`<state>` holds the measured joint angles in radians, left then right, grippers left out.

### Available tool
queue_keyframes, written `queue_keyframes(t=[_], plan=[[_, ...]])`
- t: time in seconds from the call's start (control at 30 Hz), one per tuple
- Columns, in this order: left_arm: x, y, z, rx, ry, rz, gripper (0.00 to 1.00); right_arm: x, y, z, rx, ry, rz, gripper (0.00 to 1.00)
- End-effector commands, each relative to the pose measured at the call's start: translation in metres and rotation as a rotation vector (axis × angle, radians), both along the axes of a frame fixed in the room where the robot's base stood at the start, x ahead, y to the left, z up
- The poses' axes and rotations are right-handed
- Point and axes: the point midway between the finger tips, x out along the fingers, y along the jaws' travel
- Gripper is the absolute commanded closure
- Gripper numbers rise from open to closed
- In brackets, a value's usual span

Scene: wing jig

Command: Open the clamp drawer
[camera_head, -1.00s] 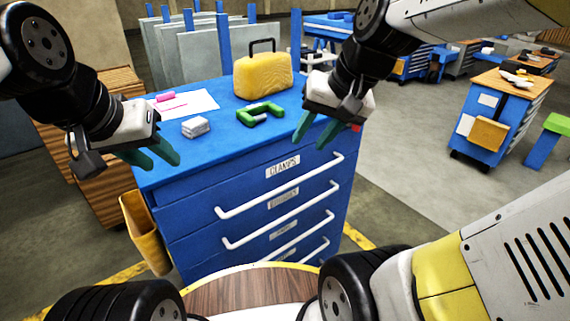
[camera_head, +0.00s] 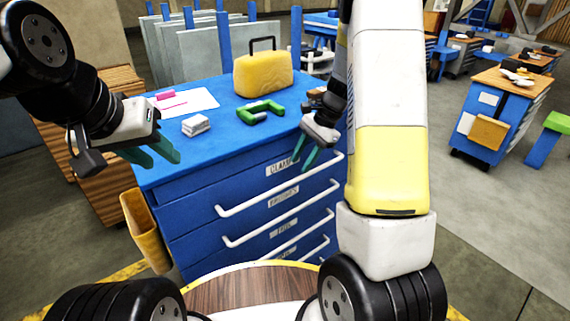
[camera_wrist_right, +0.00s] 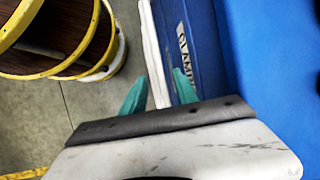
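The blue cabinet (camera_head: 180,190) has several drawers with long white bar handles. The top drawer (camera_head: 205,195), labelled CLAMPS, is closed. Its handle (camera_head: 255,194) runs along its front, and it also shows in the right wrist view (camera_wrist_right: 151,45). My right gripper (camera_head: 305,160) is at the top drawer front, near the right part of the handle, pointing down. In the right wrist view its green fingers (camera_wrist_right: 160,88) are apart, with the handle between and beyond them; contact cannot be told. My left gripper (camera_head: 158,155) is open and empty above the left end of the cabinet top.
On the cabinet top (camera_head: 225,95) are a yellow case (camera_head: 263,76), a green C-shaped clamp (camera_head: 261,111), a white stack (camera_head: 196,124) and paper with a pink item (camera_head: 172,98). An ochre bin (camera_head: 147,232) hangs at the cabinet's left side.

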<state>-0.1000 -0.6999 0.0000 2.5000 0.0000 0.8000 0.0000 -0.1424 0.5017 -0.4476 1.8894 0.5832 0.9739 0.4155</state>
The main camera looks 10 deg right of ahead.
Motion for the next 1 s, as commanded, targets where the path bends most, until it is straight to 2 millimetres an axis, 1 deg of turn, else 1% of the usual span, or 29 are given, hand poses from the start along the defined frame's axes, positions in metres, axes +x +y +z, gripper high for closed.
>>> queue_keyframes(t=[0.03, 0.2, 0.3, 0.4, 0.53, 0.77, 0.87, 0.93, 0.97, 1.0], plan=[[0.000, 0.000, 0.000, 0.000, 0.000, 0.000, 0.64, -0.001, 0.004, -0.008, 0.000, 0.004, 0.002, 0.64], [0.000, 0.000, 0.000, 0.000, 0.000, 0.000, 0.64, -0.002, 0.015, -0.033, -0.001, 0.003, 0.003, 0.64], [0.000, 0.000, 0.000, 0.000, 0.000, 0.000, 0.64, -0.002, 0.021, -0.046, -0.001, 0.003, 0.003, 0.64], [0.000, 0.000, 0.000, 0.000, 0.000, 0.000, 0.64, -0.002, 0.026, -0.055, -0.001, 0.002, 0.004, 0.64], [0.000, 0.000, 0.000, 0.000, 0.000, 0.000, 0.64, -0.002, 0.029, -0.060, 0.000, 0.000, 0.003, 0.64], [0.000, 0.000, 0.000, 0.000, 0.000, 0.000, 0.64, -0.002, 0.029, -0.061, -0.001, -0.001, 0.003, 0.64], [0.000, 0.000, 0.000, 0.000, 0.000, 0.000, 0.64, -0.002, 0.029, -0.061, 0.000, -0.001, 0.004, 0.82], [0.000, 0.000, 0.000, 0.000, 0.000, 0.000, 0.64, -0.002, 0.029, -0.061, 0.000, -0.001, 0.004, 0.95], [0.000, 0.000, 0.000, 0.000, 0.000, 0.000, 0.64, -0.002, 0.029, -0.061, 0.000, -0.001, 0.004, 1.00], [0.000, 0.000, 0.000, 0.000, 0.000, 0.000, 0.64, -0.002, 0.029, -0.061, 0.000, -0.001, 0.004, 1.00]])
